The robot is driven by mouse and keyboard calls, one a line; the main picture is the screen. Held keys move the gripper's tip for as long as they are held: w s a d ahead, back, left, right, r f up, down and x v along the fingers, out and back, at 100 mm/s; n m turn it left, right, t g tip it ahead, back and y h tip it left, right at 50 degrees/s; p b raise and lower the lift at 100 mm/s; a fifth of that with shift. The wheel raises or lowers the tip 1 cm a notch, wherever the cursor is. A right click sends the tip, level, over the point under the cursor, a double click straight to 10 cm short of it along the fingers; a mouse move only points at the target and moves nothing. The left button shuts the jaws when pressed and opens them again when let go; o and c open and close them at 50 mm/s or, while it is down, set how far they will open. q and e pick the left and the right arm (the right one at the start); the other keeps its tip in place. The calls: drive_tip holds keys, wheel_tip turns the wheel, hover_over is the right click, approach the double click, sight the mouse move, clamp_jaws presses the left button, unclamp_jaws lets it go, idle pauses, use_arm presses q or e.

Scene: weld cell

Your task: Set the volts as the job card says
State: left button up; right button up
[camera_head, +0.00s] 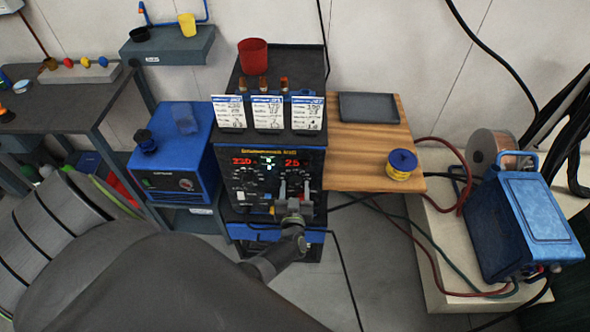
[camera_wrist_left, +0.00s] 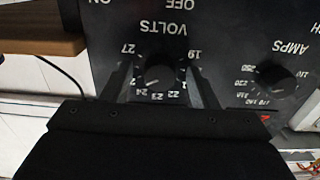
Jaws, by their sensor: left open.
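The welder panel (camera_head: 257,160) has two red readouts, the left looking like 230 and the right like 25. Three white job cards, left (camera_head: 229,113), middle (camera_head: 267,113) and right (camera_head: 307,114), stand above it; their print is too small to read surely. My left gripper (camera_head: 293,189) is at the panel's right side. In the left wrist view the black volts knob (camera_wrist_left: 160,74) sits between the open fingers (camera_wrist_left: 163,88), and the panel lettering is upside down. A pale mark on the knob points near 24. I cannot tell whether the fingers touch it.
The amps knob (camera_wrist_left: 275,80) is beside the volts knob in the wrist view. A wooden shelf (camera_head: 350,152) right of the welder bears a grey tray (camera_head: 369,107) and a yellow-blue spool (camera_head: 402,164). A blue box (camera_head: 180,165) stands left.

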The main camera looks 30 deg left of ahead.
use_arm(q)
drive_tip(key=p+v, duration=0.3)
drive_tip(key=v, duration=1.4)
drive_tip(key=shift+d, duration=0.15)
drive_tip(key=s+a+f+m+g+h+b, duration=0.1)
drive_tip(key=s+f+g+h, duration=0.3)
drive_tip(key=s+f, duration=0.5)
drive_tip(key=s+a+f+m+g+h+b, duration=0.1)
drive_tip(key=s+f+m+g+h, duration=0.3)
drive_tip(key=s+f, duration=0.4)
wheel_tip(320, 180, down, 7)
drive_tip(key=shift+s+a+r+g+b, duration=0.1)
drive_tip(key=shift+s+a+g+b, duration=0.05)
drive_tip(key=shift+s+g+b, duration=0.35)
drive_tip(key=s+a+f+g, duration=0.1)
drive_tip(key=s, duration=0.3)
drive_tip(key=s+a+f+g, duration=0.1)
drive_tip(key=s+a+g, duration=0.1)
drive_tip(key=s, duration=0.2)
drive_tip(key=s+a+f+g+b, duration=0.1)
drive_tip(key=s+f+g, duration=0.1)
drive_tip(key=s, duration=0.2)
drive_tip(key=shift+s+a+m, duration=0.25)
drive_tip(key=shift+s+m, duration=0.05)
